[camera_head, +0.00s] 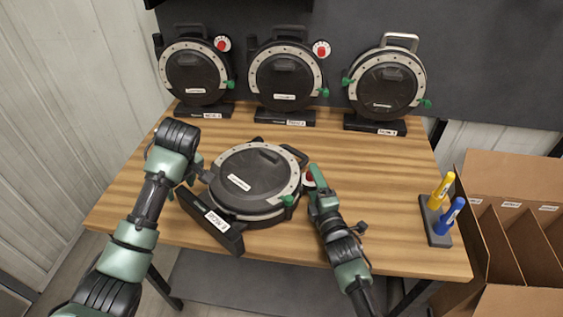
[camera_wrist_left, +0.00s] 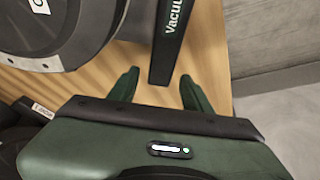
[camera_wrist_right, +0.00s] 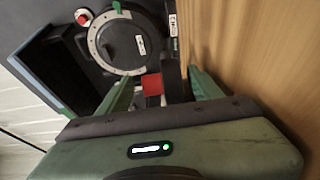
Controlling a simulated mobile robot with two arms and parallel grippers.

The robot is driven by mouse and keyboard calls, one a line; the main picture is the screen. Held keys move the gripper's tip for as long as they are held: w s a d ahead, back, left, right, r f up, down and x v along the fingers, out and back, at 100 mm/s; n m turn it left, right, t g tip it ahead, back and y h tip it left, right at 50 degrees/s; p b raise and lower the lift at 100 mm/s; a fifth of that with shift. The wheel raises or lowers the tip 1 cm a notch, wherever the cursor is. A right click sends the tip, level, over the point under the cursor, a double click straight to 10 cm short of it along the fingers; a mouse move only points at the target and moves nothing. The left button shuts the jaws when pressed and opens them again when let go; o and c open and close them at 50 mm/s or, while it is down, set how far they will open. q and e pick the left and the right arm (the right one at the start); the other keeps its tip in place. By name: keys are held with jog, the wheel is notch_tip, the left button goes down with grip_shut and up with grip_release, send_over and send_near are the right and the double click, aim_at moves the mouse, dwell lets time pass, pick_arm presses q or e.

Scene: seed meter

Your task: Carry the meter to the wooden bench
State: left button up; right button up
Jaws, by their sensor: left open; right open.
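A round dark seed meter (camera_head: 245,178) with a pale rim lies flat on the wooden bench (camera_head: 150,210). Its black labelled foot (camera_head: 212,222) points toward the front left. My left gripper (camera_head: 190,177) is open at the meter's left side. In the left wrist view, a black bar of the meter (camera_wrist_left: 170,40) reaches between the open fingers (camera_wrist_left: 158,90). My right gripper (camera_head: 314,186) is open at the meter's right side. In the right wrist view, a red part (camera_wrist_right: 152,84) shows between its fingers (camera_wrist_right: 163,88). Contact cannot be told in either view.
Three similar meters stand upright along the back, at left (camera_head: 194,75), middle (camera_head: 286,78) and right (camera_head: 386,84). A dark holder (camera_head: 436,226) with a yellow marker (camera_head: 442,190) and a blue marker (camera_head: 450,215) sits at right. A divided cardboard box (camera_head: 500,170) is beyond the right edge.

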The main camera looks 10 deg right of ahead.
pick_arm(q)
jog(key=v, duration=0.4)
jog(key=shift+r, duration=0.15)
jog(key=shift+d+r, duration=0.1)
jog(key=shift+r, duration=0.15)
jog(key=shift+s+r, duration=0.1)
pick_arm(e)
jog(key=shift+s+f, duration=0.1)
jog(key=shift+s, duration=0.1)
jog(key=s, duration=0.3)
jog(key=s+d, duration=0.1)
jog(key=s, duration=0.7)
jog(key=shift+s+d, duration=0.25)
